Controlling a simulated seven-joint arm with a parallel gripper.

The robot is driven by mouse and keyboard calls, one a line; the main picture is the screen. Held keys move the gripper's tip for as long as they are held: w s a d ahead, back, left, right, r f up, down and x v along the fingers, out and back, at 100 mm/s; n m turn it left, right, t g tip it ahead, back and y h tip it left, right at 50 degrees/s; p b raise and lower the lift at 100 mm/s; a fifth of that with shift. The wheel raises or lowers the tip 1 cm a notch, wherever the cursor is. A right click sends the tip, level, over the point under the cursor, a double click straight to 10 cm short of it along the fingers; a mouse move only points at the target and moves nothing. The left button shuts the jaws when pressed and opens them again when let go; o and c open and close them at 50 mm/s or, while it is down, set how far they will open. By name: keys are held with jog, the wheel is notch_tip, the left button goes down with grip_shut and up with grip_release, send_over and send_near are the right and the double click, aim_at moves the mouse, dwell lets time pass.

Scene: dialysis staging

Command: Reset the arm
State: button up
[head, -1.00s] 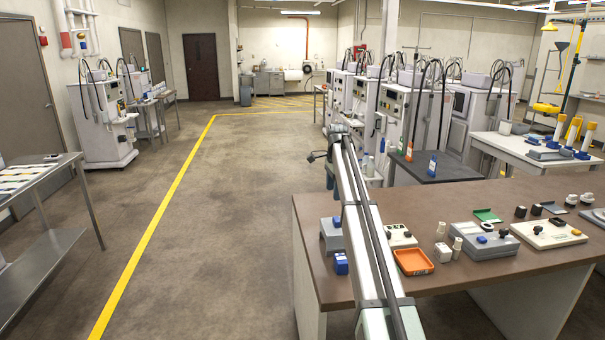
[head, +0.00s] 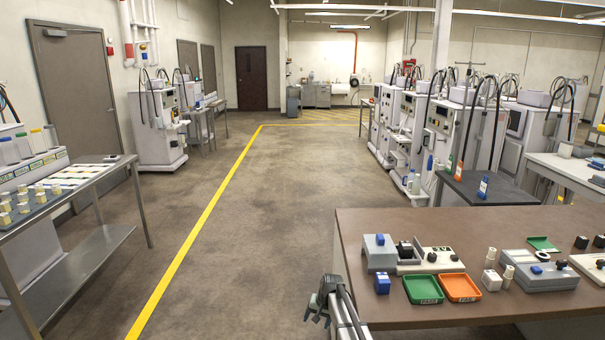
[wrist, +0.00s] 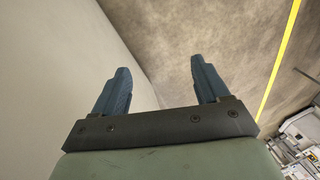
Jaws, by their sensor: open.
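My gripper (head: 317,310) is low in the head view, beside the left end of the brown bench (head: 440,224) and over the floor. In the wrist view its two blue fingers (wrist: 160,88) stand apart with nothing between them. A pale flat surface fills the left of the wrist view, and the concrete floor fills much of the right.
On the bench stand a green tray (head: 423,290), an orange tray (head: 461,288), a blue block (head: 382,284) and grey devices (head: 541,272). A steel table (head: 95,180) is at the left. The floor (head: 270,200) between is clear.

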jog(key=s+f+n+g, duration=0.1)
jog(key=s+f+n, duration=0.2)
jog(key=s+f, duration=0.85)
jog(key=s+f+n+g, duration=0.1)
jog(key=s+f+n, duration=0.1)
jog(key=s+f, duration=0.9)
jog(key=s+d+g, duration=0.2)
jog(key=s+d, duration=0.2)
jog(key=s, duration=0.9)
jog(key=s+d+r+m+g+h, duration=0.1)
jog(key=s+d+g, duration=0.1)
jog(key=s, duration=1.1)
jog(key=s+d+r+m+g+h, duration=0.1)
jog(key=s+d, duration=0.4)
jog(key=s, duration=0.8)
jog(key=shift+s+d+r+g, duration=0.25)
jog(key=shift+d+g, duration=0.1)
jog(key=shift+g, duration=0.45)
